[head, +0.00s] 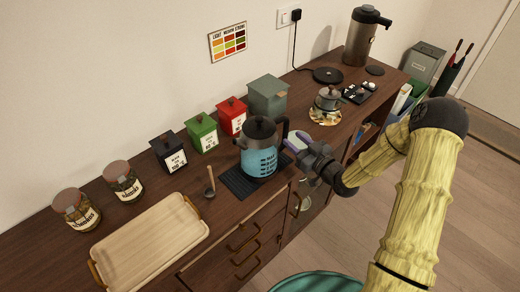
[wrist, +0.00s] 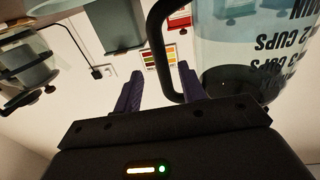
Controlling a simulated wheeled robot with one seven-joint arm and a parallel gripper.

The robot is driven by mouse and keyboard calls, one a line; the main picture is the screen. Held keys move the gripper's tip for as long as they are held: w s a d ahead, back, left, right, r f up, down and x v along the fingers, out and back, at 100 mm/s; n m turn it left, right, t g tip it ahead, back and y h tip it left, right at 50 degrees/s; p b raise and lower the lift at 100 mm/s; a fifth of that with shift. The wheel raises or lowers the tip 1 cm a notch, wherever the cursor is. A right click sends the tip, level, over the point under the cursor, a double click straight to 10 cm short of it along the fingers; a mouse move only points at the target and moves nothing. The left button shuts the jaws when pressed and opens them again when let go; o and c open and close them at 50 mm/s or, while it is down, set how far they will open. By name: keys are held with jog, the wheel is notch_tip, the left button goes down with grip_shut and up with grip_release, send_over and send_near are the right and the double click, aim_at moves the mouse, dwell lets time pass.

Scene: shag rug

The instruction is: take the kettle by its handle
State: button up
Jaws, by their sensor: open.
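The kettle (head: 259,155) is a glass jug with a black lid, blue contents and dark cup markings, upright on a dark slatted mat (head: 238,184). Its glass body fills the right of the wrist view (wrist: 255,45). Its black loop handle (head: 284,130) faces my gripper. My gripper (head: 294,141) is open beside the kettle's right side, with purple fingers. In the wrist view the handle (wrist: 154,40) shows between the two fingers (wrist: 160,75), nearer the right one. I cannot tell whether a finger touches it.
Red (head: 232,116), green (head: 203,132) and black (head: 168,152) canisters stand behind. A small pot (head: 327,98) is right of my gripper. A wooden tray (head: 150,240), two jars and a small ladle (head: 210,185) are left. A steel urn (head: 361,40) stands far right.

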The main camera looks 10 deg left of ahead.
aim_at(285, 132)
jog(key=p+x, duration=0.2)
jog(key=x, duration=0.3)
jog(key=shift+a, duration=0.1)
dwell(0.3)
grip_shut()
dwell(1.2)
jog(key=shift+r, duration=0.15)
